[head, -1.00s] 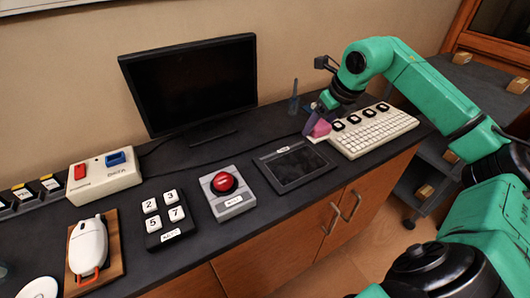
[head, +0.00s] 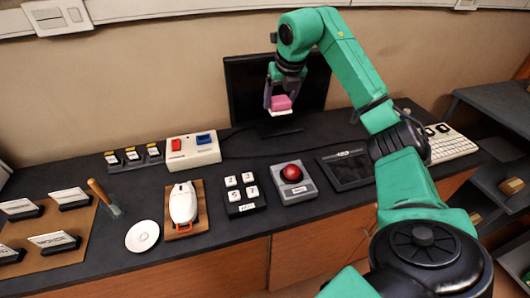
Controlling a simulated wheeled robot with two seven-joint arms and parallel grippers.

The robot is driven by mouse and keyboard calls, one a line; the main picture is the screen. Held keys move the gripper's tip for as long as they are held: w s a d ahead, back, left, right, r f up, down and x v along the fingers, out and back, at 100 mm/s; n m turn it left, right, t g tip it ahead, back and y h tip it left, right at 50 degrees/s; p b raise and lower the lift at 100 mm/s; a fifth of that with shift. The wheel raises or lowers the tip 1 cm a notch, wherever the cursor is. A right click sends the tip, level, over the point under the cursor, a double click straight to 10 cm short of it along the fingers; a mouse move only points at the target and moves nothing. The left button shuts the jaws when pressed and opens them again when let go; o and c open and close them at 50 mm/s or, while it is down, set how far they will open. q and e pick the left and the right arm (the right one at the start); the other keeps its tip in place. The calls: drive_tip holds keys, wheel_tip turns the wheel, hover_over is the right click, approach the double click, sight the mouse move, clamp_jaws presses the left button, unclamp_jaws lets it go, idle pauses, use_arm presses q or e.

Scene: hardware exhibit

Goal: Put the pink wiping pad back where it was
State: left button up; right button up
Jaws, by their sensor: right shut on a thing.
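The pink wiping pad (head: 281,103), with a white underside, is held between the fingers of my right gripper (head: 282,96). The gripper points down and is shut on the pad. The pad is in the air in front of the black monitor (head: 242,84), above the dark counter and beyond the red button box. My right arm reaches in from the lower right and covers part of the tablet and keyboard. My left gripper is not in view.
On the counter (head: 165,258) stand a red-and-blue switch box (head: 193,151), a mouse on a wooden board (head: 183,205), a number keypad (head: 245,208), a red button box (head: 293,185), a tablet (head: 347,171), a keyboard (head: 450,145), a white disc (head: 142,236) and a card board (head: 75,243).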

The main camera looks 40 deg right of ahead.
wheel_tip(320, 180, down, 17)
drive_tip(key=shift+s+d+f, duration=0.1)
drive_tip(key=shift+d+f, duration=0.05)
drive_tip(key=shift+f, duration=0.45)
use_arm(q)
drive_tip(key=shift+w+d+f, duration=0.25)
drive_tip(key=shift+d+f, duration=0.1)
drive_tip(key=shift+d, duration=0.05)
use_arm(e)
drive_tip(key=o, duration=1.2)
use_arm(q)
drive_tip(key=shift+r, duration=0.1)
use_arm(e)
drive_tip(key=shift+r, duration=0.2)
drive_tip(key=shift+r, duration=0.25)
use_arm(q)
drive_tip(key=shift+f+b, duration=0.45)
use_arm(e)
drive_tip(key=v, duration=1.1)
drive_tip(key=shift+r, duration=0.25)
